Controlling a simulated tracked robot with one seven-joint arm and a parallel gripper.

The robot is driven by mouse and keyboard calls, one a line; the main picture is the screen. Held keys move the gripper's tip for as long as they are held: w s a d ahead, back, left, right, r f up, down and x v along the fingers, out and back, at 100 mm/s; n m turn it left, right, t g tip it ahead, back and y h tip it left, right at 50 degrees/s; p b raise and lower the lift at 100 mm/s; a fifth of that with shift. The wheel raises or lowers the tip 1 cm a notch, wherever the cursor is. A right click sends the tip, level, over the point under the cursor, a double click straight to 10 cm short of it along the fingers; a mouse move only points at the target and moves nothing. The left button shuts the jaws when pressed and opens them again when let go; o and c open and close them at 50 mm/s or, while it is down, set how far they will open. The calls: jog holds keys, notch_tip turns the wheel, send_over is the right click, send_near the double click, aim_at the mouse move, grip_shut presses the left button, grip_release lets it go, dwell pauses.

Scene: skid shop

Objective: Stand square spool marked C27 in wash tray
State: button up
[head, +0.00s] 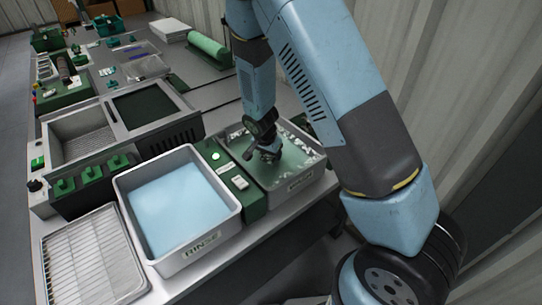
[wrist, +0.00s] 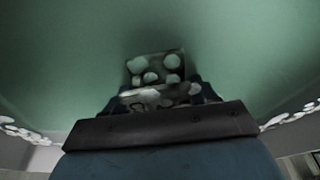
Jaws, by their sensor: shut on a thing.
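The wash tray (head: 318,174) is a grey tray of greenish liquid with white foam along its edges, at the right end of the bench. My gripper (head: 268,157) reaches down into it, near the middle. In the wrist view my gripper (wrist: 160,93) is shut on a small square-ended piece, which I take as the square spool (wrist: 154,68). Its end face is dark with several pale round spots, perhaps foam or holes. Green liquid surrounds it. No C27 mark can be read, and whether it touches the tray floor I cannot tell.
A rinse tray (head: 233,211) of pale blue liquid stands left of the wash tray, with a green switch panel (head: 238,172) between them. A wire rack (head: 92,262) lies at front left. A sink unit (head: 82,137) and a green roll (head: 209,48) are farther back.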

jog(key=o, duration=1.3)
jog(key=v, duration=1.2)
jog(key=s+d+r+n+y, duration=0.1)
jog(key=s+d+r, duration=0.1)
jog(key=d+r, duration=0.6)
jog(key=s+d+r+n+t, duration=0.1)
jog(key=s+d+r+n, duration=0.1)
jog(key=s+d+r, duration=0.2)
jog(key=s+d+r+n+t, duration=0.1)
jog(key=s+d+r, duration=0.3)
jog(key=s+r, duration=0.6)
jog(key=s+d+r+n+t, duration=0.1)
jog(key=s+d+r+n, duration=0.1)
jog(key=s+d+r, duration=0.2)
jog(key=s+r, duration=0.3)
jog(key=r, duration=0.1)
jog(key=shift+s+d+n+y, duration=0.15)
jog(key=shift+d+n+y, duration=0.05)
jog(key=shift+n+y, duration=0.1)
